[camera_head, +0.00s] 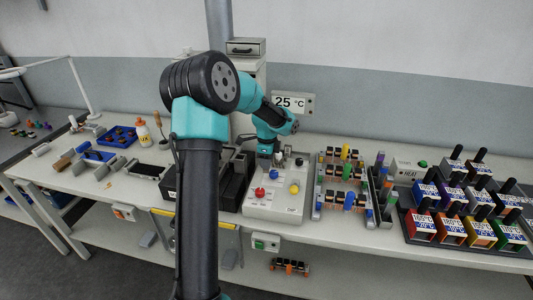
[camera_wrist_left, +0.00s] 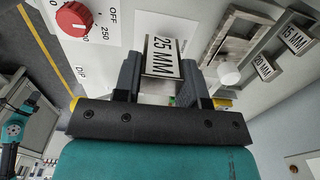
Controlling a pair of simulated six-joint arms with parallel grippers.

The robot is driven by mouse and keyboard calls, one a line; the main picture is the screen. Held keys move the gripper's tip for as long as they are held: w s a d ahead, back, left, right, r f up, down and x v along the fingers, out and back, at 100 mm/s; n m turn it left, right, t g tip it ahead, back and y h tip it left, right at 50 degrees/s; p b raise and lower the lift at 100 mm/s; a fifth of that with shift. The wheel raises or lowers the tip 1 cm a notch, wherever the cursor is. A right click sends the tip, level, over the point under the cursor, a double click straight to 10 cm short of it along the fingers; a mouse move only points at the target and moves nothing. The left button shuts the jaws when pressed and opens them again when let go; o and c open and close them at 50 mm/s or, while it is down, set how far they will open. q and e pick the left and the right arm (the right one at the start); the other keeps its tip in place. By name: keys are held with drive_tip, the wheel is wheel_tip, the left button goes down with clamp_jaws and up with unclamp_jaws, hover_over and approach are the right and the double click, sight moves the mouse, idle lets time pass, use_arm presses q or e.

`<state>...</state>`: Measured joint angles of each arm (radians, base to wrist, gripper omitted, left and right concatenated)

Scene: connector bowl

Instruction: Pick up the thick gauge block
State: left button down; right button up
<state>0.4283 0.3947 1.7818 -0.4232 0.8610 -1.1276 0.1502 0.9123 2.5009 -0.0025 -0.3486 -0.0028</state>
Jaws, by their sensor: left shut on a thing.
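My left gripper (camera_wrist_left: 160,72) is shut on the thick gauge block (camera_wrist_left: 164,57), a metal block with a white "25 MM" label, held between its two dark fingers. In the head view the left gripper (camera_head: 267,147) is over the back left of the light grey control box (camera_head: 272,207); my arm hides much of that area. Two thinner gauge blocks, labelled "20 MM" (camera_wrist_left: 264,67) and "15 MM" (camera_wrist_left: 294,38), show at the right of the left wrist view. I cannot tell whether the held block is clear of its seat. My right gripper is not in view.
The control box has a red knob (camera_head: 260,192), also in the left wrist view (camera_wrist_left: 74,19), and a yellow button (camera_head: 294,189). A rack of colored parts (camera_head: 342,185) stands to its right, with labelled colored blocks (camera_head: 450,226) farther right. A blue tray (camera_head: 118,136) is at left.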

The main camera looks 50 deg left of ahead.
use_arm(q)
drive_tip(key=shift+s+d+r, duration=0.15)
drive_tip(key=shift+s+d, duration=0.7)
drive_tip(key=shift+d, duration=0.1)
drive_tip(key=shift+s+d+r, duration=0.1)
drive_tip(key=shift+s+d, duration=0.7)
drive_tip(key=shift+d, duration=0.1)
